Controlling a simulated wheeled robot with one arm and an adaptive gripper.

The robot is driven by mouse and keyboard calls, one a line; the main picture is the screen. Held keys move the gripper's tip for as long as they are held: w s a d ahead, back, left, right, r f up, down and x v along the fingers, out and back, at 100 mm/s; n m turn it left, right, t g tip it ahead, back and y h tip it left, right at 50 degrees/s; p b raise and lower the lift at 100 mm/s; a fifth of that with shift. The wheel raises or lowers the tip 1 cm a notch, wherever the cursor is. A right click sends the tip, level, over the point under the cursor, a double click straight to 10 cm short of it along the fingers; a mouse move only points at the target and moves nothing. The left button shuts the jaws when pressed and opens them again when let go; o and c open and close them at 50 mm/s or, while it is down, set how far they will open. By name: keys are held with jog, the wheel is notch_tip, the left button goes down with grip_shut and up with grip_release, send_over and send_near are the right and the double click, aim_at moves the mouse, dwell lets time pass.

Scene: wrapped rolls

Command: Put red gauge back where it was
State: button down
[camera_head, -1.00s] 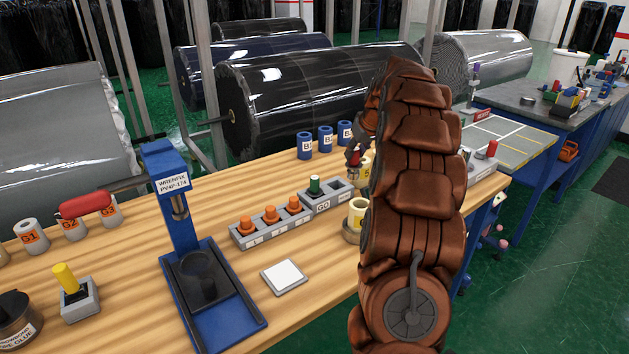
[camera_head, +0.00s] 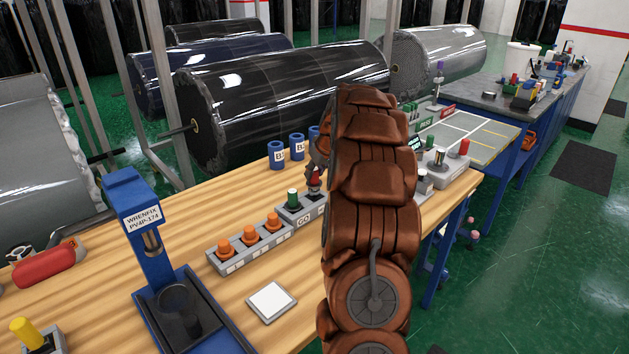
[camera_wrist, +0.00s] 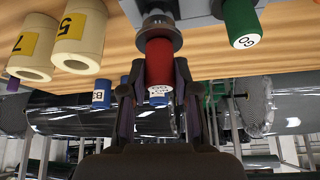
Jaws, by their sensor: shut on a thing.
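My gripper (camera_wrist: 157,95) is shut on the red gauge (camera_wrist: 159,62), a red cylinder with a lettered end and a dark grey collar. In the head view the red gauge (camera_head: 314,179) is just above the right end of the grey block (camera_head: 298,211) marked GO. The green gauge (camera_head: 293,198) stands in that block; in the wrist view the green gauge (camera_wrist: 240,22) is right of the red one. The gauge's far end meets the block's edge in the wrist view; I cannot tell whether it is inside a hole. My arm hides the block's right end in the head view.
An orange-plug block (camera_head: 250,245) adjoins on the left. Blue rolls (camera_head: 276,154) stand behind. Cream rolls (camera_wrist: 80,35) with yellow labels are close by in the wrist view. A blue press (camera_head: 150,240) and a white square plate (camera_head: 271,301) are nearer. Bare wood lies between them.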

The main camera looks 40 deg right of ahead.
aim_at(317, 179)
jog(key=shift+f+p, duration=0.45)
jog(key=shift+f, duration=1.4)
jog(key=shift+f, duration=0.2)
jog(key=c, duration=0.9)
grip_release()
jog(key=shift+o, duration=0.2)
jog(key=shift+r, duration=0.1)
